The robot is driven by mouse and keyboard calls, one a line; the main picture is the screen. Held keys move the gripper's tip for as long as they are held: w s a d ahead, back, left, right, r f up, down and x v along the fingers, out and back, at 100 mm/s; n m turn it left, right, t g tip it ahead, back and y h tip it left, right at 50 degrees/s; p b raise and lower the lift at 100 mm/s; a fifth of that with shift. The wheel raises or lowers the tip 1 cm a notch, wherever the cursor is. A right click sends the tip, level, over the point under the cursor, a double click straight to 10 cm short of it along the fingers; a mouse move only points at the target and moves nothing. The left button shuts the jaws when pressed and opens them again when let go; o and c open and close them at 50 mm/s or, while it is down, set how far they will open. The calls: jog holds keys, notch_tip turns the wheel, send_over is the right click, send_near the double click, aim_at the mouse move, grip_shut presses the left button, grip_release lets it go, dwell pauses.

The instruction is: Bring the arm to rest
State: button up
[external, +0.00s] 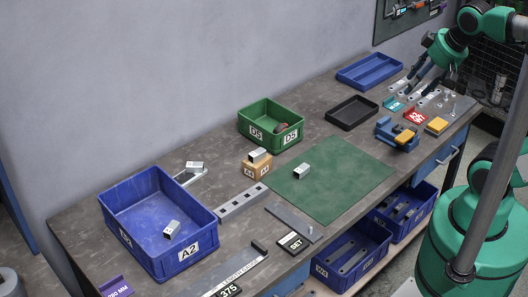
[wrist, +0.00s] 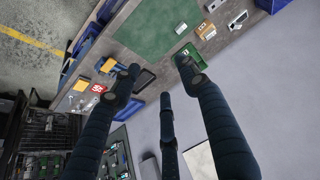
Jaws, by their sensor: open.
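My gripper (external: 424,82) is at the far right end of the workbench in the external view, raised above the small parts there. Its dark fingers are spread apart and nothing shows between them. In the wrist view my gripper (wrist: 158,80) shows its dark fingers apart, with the bench beyond them. The workbench (external: 75,228) runs from the lower left to the upper right. My arm is bent at the right side of the external view.
Below my gripper lie a teal tag (external: 393,104), a red tag (external: 415,117) and metal brackets. Nearby are a blue tray (external: 370,71), a black tray (external: 351,112) and a blue vise (external: 396,135). A blue A2 bin (external: 130,222) stands far left.

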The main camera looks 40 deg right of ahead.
jog(key=shift+f+b, duration=1.55)
jog(key=shift+f, duration=0.6)
